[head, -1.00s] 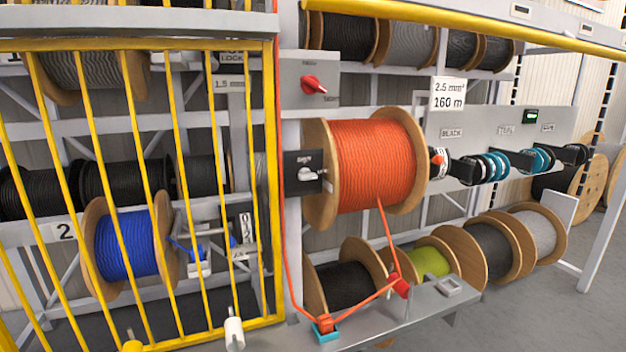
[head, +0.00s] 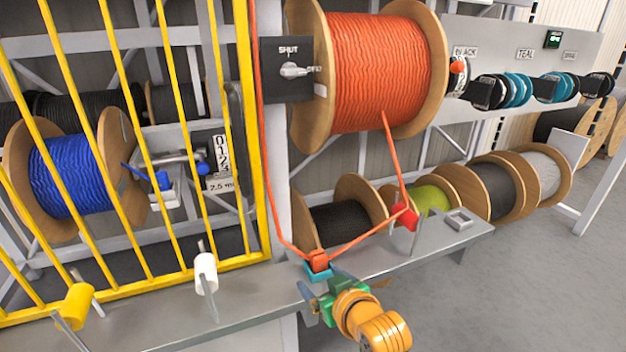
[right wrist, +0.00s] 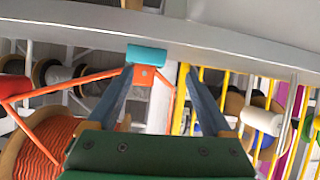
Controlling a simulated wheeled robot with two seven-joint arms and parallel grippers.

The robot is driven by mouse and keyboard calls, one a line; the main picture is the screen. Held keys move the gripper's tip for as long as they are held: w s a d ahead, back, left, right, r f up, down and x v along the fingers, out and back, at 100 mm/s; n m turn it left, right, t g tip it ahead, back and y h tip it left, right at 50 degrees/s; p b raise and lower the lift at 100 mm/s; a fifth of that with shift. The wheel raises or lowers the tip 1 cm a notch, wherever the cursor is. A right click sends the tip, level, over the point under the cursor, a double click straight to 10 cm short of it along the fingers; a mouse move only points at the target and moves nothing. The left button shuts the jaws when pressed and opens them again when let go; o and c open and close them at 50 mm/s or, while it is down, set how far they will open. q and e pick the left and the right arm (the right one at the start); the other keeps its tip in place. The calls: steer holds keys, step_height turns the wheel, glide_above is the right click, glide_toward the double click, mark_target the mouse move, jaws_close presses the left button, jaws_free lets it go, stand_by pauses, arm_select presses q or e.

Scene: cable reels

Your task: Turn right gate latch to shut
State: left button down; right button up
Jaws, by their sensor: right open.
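The gate latch (head: 294,70) is a pale grey knob on a black plate (head: 276,88), on the post right of the yellow gate. The plate reads SHUT above the knob; the knob's handle points right, at a second label too small to read. My right gripper (head: 324,283) is well below the latch, at the shelf's front edge, open. In the right wrist view its two blue-grey fingers (right wrist: 157,78) stand either side of an orange block (right wrist: 145,76) on a teal piece (right wrist: 147,54); I cannot tell if they touch. The latch is not seen there. My left gripper is not in view.
An orange cable reel (head: 382,70) stands close right of the latch. Its orange cable runs down to a red guide (head: 408,219) and the block on the grey shelf (head: 240,300). The yellow gate (head: 165,150) is at left, with white (head: 206,272) and yellow (head: 75,305) spools before it.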

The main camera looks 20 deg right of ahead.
steer(key=w+r+t, duration=0.3)
steer(key=w+r, duration=0.1)
steer(key=r, duration=0.5)
steer(key=w+r+t, duration=0.3)
steer(key=r, duration=0.6)
steer(key=m+t, duration=0.1)
steer(key=t, duration=0.3)
glide_toward(296, 75)
steer(key=x, duration=0.3)
steer(key=p+x, duration=0.2)
steer(key=x, duration=0.4)
steer(key=shift+s+r+p, duration=0.1)
steer(key=shift+r+p, duration=0.05)
steer(key=shift+p, duration=0.25)
steer(key=shift+w, duration=0.4)
jaws_close()
